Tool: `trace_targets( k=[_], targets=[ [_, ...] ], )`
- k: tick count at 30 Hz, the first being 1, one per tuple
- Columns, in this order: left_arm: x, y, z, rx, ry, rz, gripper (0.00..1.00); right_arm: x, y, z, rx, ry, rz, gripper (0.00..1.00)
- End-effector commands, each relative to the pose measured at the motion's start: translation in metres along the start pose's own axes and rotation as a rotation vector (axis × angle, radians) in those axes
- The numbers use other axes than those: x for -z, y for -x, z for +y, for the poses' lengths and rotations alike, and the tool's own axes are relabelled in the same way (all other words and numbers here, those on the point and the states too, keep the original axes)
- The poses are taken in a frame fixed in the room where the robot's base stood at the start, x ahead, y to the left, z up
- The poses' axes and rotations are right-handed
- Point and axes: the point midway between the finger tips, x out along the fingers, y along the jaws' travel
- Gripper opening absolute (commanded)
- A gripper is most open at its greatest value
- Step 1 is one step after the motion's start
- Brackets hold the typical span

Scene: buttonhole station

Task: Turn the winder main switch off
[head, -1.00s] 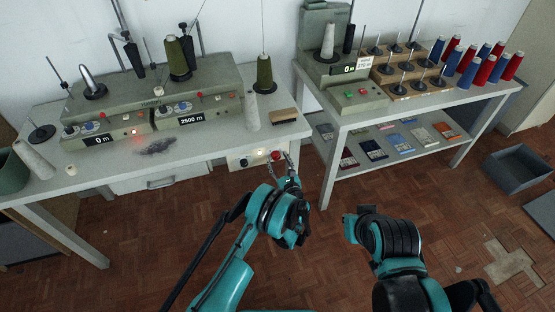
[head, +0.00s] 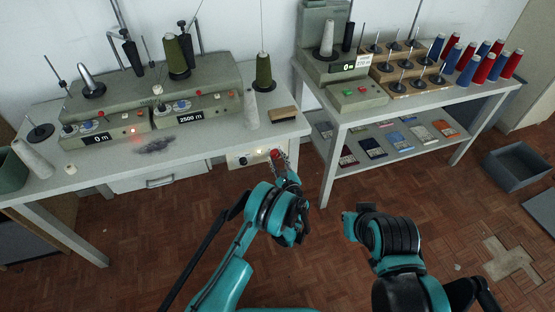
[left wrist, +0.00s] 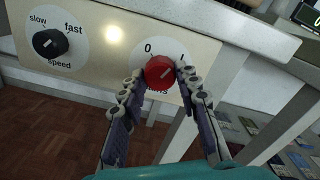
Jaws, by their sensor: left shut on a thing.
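The winder main switch is a red rotary knob (left wrist: 159,71) on a cream panel (left wrist: 95,28), with "0" at its upper left and "I" at its upper right. Its pale pointer line slants up to the right, towards the "I" side. My left gripper (left wrist: 161,77) is shut on the knob, one finger on each side. In the head view the knob (head: 275,154) shows at the table's front edge with my left gripper (head: 281,160) at it. The fingers cover most of the lettering below the knob. My right arm shows at the lower right, but its fingers do not.
A black speed knob (left wrist: 50,42) sits left of the switch, with a glowing lamp (left wrist: 113,33) between them. The winder (head: 150,100) stands on the left table above. A second table (head: 400,106) with cones stands to the right. The floor in front is clear.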

Motion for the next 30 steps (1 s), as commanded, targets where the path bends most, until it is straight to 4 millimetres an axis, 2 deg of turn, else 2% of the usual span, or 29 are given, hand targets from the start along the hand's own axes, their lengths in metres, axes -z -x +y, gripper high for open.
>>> trace_targets(
  k=[30],
  targets=[
    [-0.0009,-0.0008,0.0006,-0.002,0.949,0.014,0.03,0.0001,0.0001,0.0,0.0,0.0,0.0,0.0]
  ],
)
